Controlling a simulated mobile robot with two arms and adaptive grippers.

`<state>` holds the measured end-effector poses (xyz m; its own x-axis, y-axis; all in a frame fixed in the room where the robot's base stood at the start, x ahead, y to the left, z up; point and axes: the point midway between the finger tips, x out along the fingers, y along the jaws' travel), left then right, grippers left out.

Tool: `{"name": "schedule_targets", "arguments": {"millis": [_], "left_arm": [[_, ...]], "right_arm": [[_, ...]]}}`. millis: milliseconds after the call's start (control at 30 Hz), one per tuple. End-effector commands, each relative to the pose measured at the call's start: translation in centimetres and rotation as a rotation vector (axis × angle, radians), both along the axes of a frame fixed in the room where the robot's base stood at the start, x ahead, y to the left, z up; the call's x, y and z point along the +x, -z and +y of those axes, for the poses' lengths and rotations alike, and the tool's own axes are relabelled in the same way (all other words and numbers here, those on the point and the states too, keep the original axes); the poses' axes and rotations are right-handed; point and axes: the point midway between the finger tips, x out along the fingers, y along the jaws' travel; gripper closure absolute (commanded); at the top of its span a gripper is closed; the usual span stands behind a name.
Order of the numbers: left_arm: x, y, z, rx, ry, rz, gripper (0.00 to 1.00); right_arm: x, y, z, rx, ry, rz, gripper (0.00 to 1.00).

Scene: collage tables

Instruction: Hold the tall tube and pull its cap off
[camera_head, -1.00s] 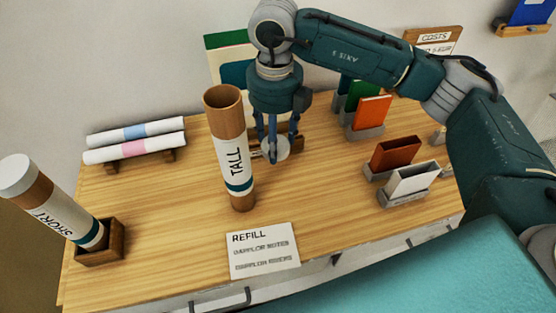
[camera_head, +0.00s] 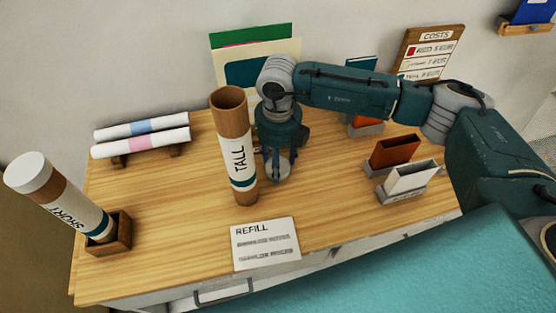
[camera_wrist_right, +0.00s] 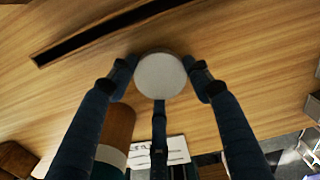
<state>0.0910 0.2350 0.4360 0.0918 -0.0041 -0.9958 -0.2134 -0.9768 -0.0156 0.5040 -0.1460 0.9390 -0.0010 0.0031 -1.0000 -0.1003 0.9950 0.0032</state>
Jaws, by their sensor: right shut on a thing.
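The tall tube (camera_head: 237,150), brown with a white "TALL" label and a teal band, stands on the table, leaning slightly in the picture. Its top is open and shows a hollow brown inside. My right gripper (camera_head: 276,168) is just right of the tube, pointing down, low over the table. It is shut on a round white cap (camera_head: 280,169). In the right wrist view the cap (camera_wrist_right: 160,76) sits between the fingertips, with the tube (camera_wrist_right: 112,135) at the lower left. Whether the cap touches the table is unclear. My left gripper is not in view.
The short tube (camera_head: 62,200) with a white top leans in a wooden holder (camera_head: 112,240) at left. Rolled papers (camera_head: 140,138) lie behind. A refill card (camera_head: 265,243) is in front. Card holders (camera_head: 405,180) stand at right. Table (camera_head: 170,215) left of the tall tube is bare.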

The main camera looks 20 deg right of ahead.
Motion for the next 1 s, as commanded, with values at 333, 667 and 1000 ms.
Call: {"name": "schedule_targets", "arguments": {"millis": [333,667,1000], "left_arm": [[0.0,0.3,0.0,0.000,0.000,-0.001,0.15],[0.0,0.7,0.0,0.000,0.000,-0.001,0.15],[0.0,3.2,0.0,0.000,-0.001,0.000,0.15]], "right_arm": [[0.0,0.2,0.0,0.000,0.000,0.000,0.32],[0.2,-1.2,0.0,0.002,0.000,-0.004,0.32],[0.2,-8.3,0.0,0.001,-0.001,-0.006,0.32]]}}
